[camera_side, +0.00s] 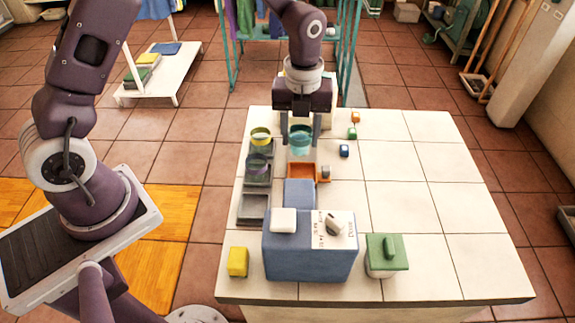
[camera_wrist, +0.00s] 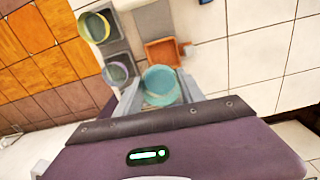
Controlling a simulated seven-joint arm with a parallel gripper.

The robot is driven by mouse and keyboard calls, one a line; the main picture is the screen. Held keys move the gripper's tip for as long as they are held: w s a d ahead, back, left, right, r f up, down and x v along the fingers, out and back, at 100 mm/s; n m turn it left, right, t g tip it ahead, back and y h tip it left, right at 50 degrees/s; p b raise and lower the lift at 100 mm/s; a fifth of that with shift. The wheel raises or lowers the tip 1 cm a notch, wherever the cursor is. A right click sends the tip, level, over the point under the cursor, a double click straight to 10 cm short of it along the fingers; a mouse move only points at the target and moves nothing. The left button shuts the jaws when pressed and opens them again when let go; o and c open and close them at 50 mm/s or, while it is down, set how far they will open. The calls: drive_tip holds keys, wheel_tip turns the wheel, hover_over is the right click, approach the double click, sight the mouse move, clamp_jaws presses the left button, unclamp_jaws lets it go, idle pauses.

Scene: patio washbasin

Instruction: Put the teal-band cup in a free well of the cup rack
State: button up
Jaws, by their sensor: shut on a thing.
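The teal-band cup (camera_side: 300,140) is clear with a teal band. My gripper (camera_side: 301,146) is shut on it and holds it upright above the tabletop. In the wrist view the cup (camera_wrist: 160,85) sits between the fingers. The grey cup rack (camera_side: 268,210) stands at the table's left side. Its far well holds a yellow-band cup (camera_side: 260,137), and the well nearer the side camera holds a purple-band cup (camera_side: 258,162). The nearest well on that side (camera_side: 253,208) looks empty. The wrist view shows another bare grey square (camera_wrist: 153,20), largely behind my gripper in the side view.
A blue box (camera_side: 310,250), a green-lidded jar (camera_side: 386,260) and a yellow block (camera_side: 238,262) stand at the front. Small blocks (camera_side: 344,151) lie right of the gripper. The table's right side is clear.

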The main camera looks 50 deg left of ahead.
drive_tip(key=s+a+m, duration=0.1)
drive_tip(key=s+m, duration=0.7)
drive_tip(key=s, duration=0.4)
drive_tip(key=f, duration=0.3)
drive_tip(key=s+f, duration=0.1)
drive_tip(key=f, duration=0.5)
drive_tip(key=shift+s+f, duration=0.1)
drive_tip(key=shift+s, duration=0.15)
drive_tip(key=shift+f, duration=0.35)
drive_tip(key=o, duration=1.4)
drive_tip(key=shift+f, duration=0.1)
drive_tip(key=shift+w, duration=0.1)
